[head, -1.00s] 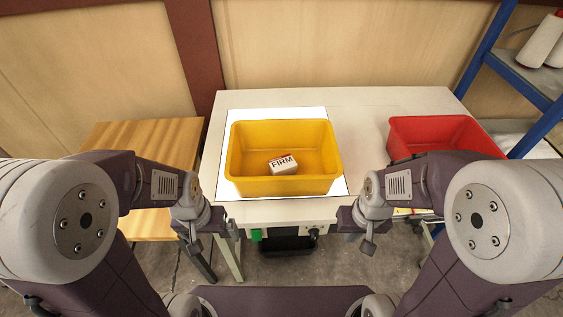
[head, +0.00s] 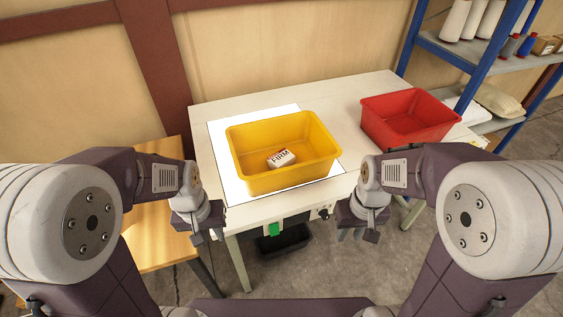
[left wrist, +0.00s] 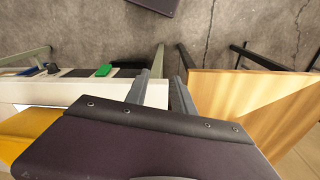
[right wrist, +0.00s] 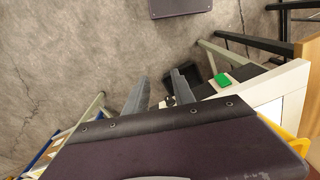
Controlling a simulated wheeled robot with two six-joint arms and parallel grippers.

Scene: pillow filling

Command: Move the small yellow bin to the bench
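The yellow bin (head: 250,186) stands upright on a white panel on the pale table (head: 355,90). A small white box marked FIRM (head: 281,158) lies in it. The bin's edge shows in the left wrist view (left wrist: 22,138) and the right wrist view (right wrist: 292,140). A wooden bench (head: 160,246) stands left of the table, partly hidden by my left arm; it also shows in the left wrist view (left wrist: 245,100). My left gripper (head: 207,237) is open and empty at the table's front left corner. My right gripper (head: 358,236) is open and empty before the table's front edge.
A red bin (head: 410,128) sits at the table's right end. A blue shelf rack (head: 470,60) with thread cones stands at the right. A green button (head: 274,229) is under the table's front edge. The table's back strip is bare.

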